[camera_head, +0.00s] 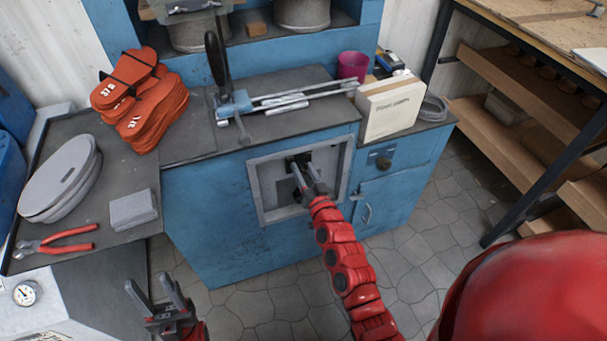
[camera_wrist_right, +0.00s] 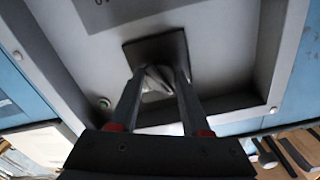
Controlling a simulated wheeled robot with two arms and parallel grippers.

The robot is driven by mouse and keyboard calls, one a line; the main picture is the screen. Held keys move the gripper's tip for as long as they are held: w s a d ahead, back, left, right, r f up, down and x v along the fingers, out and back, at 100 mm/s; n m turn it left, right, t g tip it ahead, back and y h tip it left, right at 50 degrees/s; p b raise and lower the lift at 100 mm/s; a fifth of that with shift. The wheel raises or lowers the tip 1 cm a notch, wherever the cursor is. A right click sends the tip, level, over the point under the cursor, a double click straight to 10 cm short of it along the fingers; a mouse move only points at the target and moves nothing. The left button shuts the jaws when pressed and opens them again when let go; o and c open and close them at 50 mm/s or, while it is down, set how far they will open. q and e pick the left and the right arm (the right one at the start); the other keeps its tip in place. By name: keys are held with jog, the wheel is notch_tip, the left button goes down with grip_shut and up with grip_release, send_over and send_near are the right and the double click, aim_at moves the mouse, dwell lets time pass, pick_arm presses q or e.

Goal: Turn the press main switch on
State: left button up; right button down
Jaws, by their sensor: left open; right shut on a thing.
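The press (camera_head: 205,215) is a blue cabinet with a recessed grey panel (camera_head: 268,190) in its front. The main switch sits on a dark square plate (camera_head: 304,156) in that panel. My right gripper (camera_head: 302,172) reaches into the recess and is shut on the switch. In the right wrist view its two fingers (camera_wrist_right: 157,75) close around a pale switch knob (camera_wrist_right: 154,88) on the dark plate (camera_wrist_right: 152,48). The fingers partly hide the knob, so I cannot tell its setting. My left gripper (camera_head: 149,285) is open and empty at the lower left, apart from the press.
On the dark worktop are orange sole shapes (camera_head: 142,100), grey soles (camera_head: 60,178), red pliers (camera_head: 60,242), a black-handled lever (camera_head: 215,60), a cream box (camera_head: 390,106) and a magenta cup (camera_head: 352,65). A wooden shelf unit (camera_head: 520,130) stands at the right.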

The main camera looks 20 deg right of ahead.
jog(key=m+b, duration=0.1)
jog(key=m, duration=0.2)
jog(key=shift+d+f+b, duration=0.1)
jog(key=shift+d+b, duration=0.05)
jog(key=shift+b, duration=0.2)
jog(key=m+b, duration=0.1)
jog(key=m, duration=0.2)
jog(key=shift+m+b, duration=0.3)
jog(key=shift+b, duration=0.05)
jog(key=m+b, duration=0.1)
jog(key=m, duration=0.2)
jog(key=shift+m, duration=2.1)
jog(key=shift+c, duration=2.1)
grip_release()
jog(key=shift+s+f, duration=0.1)
jog(key=shift+s, duration=0.05)
